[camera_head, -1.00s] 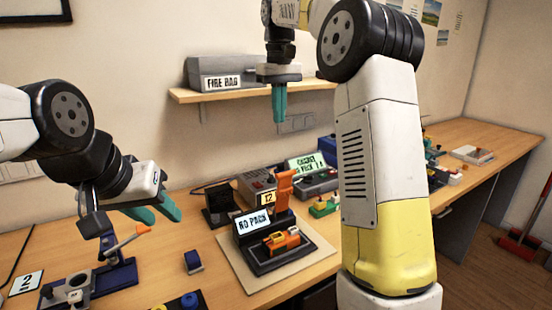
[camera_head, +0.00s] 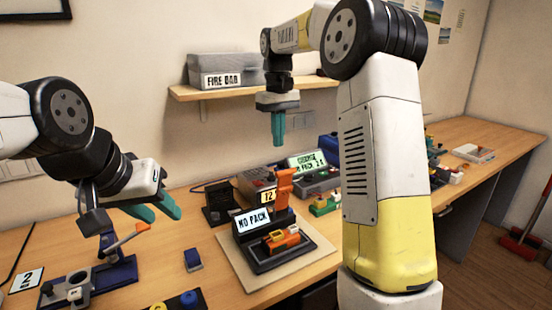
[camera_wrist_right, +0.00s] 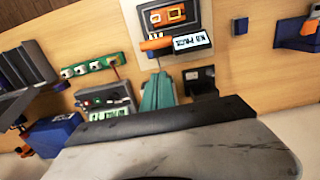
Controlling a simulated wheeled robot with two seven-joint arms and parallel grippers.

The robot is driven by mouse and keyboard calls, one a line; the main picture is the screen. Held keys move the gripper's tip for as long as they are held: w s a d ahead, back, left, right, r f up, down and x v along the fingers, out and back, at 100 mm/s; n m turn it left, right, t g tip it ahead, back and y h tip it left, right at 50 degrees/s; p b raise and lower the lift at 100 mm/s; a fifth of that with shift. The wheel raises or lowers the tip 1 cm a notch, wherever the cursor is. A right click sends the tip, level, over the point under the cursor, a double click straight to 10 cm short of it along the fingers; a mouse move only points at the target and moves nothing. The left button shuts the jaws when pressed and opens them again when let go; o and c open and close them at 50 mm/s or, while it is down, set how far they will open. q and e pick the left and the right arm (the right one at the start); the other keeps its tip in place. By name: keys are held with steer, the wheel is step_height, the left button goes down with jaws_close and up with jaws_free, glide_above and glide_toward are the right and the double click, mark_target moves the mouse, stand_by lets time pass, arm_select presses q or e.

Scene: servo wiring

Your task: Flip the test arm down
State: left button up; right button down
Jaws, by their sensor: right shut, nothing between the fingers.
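An orange upright arm (camera_head: 284,188), which looks like the test arm, stands at the back of a dark tester with a "NO PACK" display (camera_head: 252,222). An orange part (camera_head: 281,239) sits in the tester's front. In the right wrist view the arm (camera_wrist_right: 156,43) shows beside the display (camera_wrist_right: 187,45). My right gripper (camera_head: 278,143) is shut and empty, pointing down in the air above the arm, apart from it; its teal fingers (camera_wrist_right: 158,94) show in the wrist view. My left gripper (camera_head: 166,217) is open and empty, left of the tester.
A blue fixture (camera_head: 115,272) with an orange-tipped lever stands at the left. A small blue block (camera_head: 193,260) lies near the tester. A "CHARGE" display unit (camera_head: 309,163) stands behind. A shelf (camera_head: 197,94) holds a grey box (camera_head: 223,70) near my right gripper.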

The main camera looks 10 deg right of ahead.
steer(key=shift+s+d+f, duration=0.2)
steer(key=shift+s+f, duration=0.25)
steer(key=shift+f, duration=0.45)
steer(key=shift+s+d+f, duration=0.15)
steer(key=shift+s+f, duration=0.3)
steer(key=shift+f, duration=0.45)
steer(key=shift+s+d+f, duration=0.2)
steer(key=shift+s+f, duration=0.25)
steer(key=shift+f, duration=0.45)
steer(key=shift+s, duration=0.15)
